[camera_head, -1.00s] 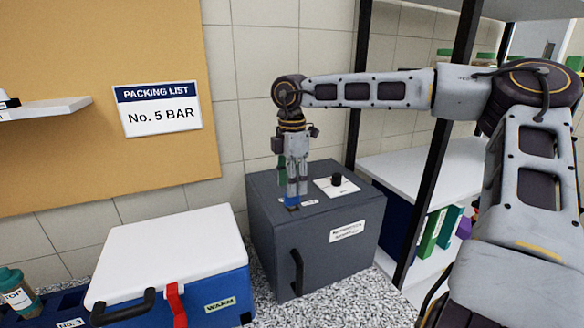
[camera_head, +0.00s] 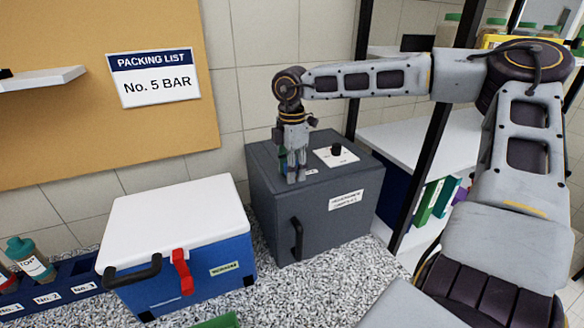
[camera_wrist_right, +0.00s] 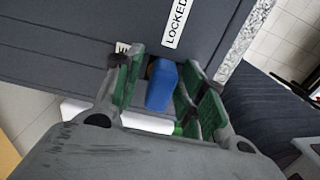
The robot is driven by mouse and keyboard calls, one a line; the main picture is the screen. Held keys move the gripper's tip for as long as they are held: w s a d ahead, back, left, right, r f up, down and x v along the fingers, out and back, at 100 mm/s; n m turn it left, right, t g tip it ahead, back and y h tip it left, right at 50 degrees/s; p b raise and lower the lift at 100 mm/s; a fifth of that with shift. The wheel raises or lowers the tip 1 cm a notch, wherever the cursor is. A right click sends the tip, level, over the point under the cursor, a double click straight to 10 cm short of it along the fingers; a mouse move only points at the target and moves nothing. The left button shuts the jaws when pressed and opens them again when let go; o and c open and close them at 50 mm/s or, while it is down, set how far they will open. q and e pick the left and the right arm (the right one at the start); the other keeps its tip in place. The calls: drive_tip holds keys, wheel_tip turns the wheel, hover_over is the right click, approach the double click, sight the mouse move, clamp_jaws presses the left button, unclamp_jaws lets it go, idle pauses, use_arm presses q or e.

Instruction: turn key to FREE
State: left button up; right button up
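A blue key head (camera_wrist_right: 162,85) stands on top of the grey box (camera_head: 345,222). My right gripper (camera_head: 296,178) points down over the left part of the box top. In the right wrist view its green-padded fingers (camera_wrist_right: 165,92) are either side of the blue key head. A gap shows on its left; on its right I cannot tell whether a finger touches. A label reading LOCKED (camera_wrist_right: 176,22) lies on the box near the key. In the head view the fingers mostly hide the key. I see no FREE label. My left gripper is not in view.
A black knob (camera_head: 337,150) on a white plate stands beside my right gripper on the box. A blue cooler (camera_head: 205,270) with a white lid and red latch stands left. Bottles (camera_head: 30,260) stand in a rack at far left. A shelf (camera_head: 400,135) is behind right.

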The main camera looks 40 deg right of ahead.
clamp_jaws()
drive_tip(key=shift+n, duration=0.4)
